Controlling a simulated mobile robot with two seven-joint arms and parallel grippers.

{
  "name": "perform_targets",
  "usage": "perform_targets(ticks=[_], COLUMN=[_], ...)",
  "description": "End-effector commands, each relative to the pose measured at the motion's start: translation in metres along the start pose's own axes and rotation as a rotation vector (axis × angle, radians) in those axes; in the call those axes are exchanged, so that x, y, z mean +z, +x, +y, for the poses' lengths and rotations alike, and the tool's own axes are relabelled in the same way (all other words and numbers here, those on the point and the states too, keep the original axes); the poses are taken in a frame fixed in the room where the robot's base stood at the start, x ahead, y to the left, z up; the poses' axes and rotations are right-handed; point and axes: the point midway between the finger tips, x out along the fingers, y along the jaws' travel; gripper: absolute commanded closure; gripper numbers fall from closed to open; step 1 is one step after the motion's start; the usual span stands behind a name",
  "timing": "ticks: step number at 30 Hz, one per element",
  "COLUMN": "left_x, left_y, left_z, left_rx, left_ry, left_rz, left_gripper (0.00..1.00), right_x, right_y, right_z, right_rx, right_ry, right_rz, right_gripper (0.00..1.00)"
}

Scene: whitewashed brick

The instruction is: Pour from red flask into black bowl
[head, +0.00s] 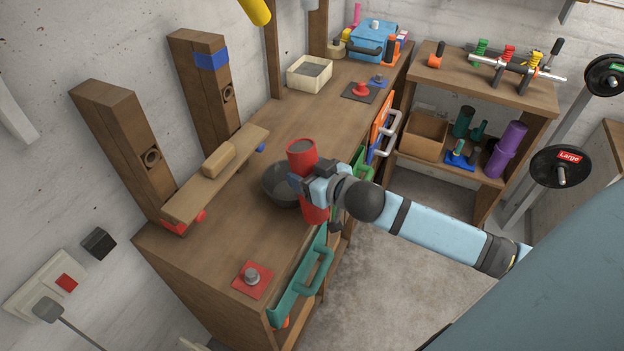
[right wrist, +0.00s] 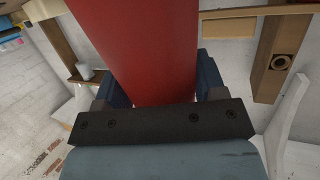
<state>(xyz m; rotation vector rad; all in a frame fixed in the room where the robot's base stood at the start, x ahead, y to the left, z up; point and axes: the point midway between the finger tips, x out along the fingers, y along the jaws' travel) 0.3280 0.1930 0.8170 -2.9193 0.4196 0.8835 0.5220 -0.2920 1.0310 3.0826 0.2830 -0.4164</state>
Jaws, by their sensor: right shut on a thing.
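The red flask (head: 302,153) is upright or nearly so in the head view, with its open top facing up. My right gripper (head: 308,184) is shut around its middle. In the right wrist view the red flask (right wrist: 150,50) fills the space between the fingers of my right gripper (right wrist: 165,88). The black bowl (head: 276,186) stands on the wooden bench just left of and behind the flask, which partly hides it. I cannot tell whether the flask overhangs the bowl's rim. The bowl's inside looks dark, and I see no stream. My left gripper is not in view.
The bench (head: 215,248) has a wooden plank with a block (head: 218,160) at the back and a red plate with a metal knob (head: 252,278) in front. A cream box (head: 309,73) and a red button (head: 361,89) stand farther back. Drawer handles (head: 318,270) protrude along the bench front.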

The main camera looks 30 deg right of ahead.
Motion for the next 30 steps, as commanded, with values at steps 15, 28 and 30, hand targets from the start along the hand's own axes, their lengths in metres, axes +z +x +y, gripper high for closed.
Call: perform_targets(ticks=[15, 28, 30], left_x=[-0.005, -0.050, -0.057], left_y=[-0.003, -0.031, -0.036], left_z=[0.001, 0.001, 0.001], left_rx=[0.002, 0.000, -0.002], left_ry=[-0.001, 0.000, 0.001], left_rz=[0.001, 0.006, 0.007], left_gripper=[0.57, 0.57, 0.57], right_x=[0.009, 0.027, 0.031], right_y=[0.002, -0.004, -0.005], right_z=[0.017, 0.018, 0.018], right_rx=[-0.028, -0.024, -0.023], right_ry=[-0.017, -0.021, -0.021], right_rz=[-0.139, -0.426, -0.494], right_gripper=[0.77, 0.77, 0.77])
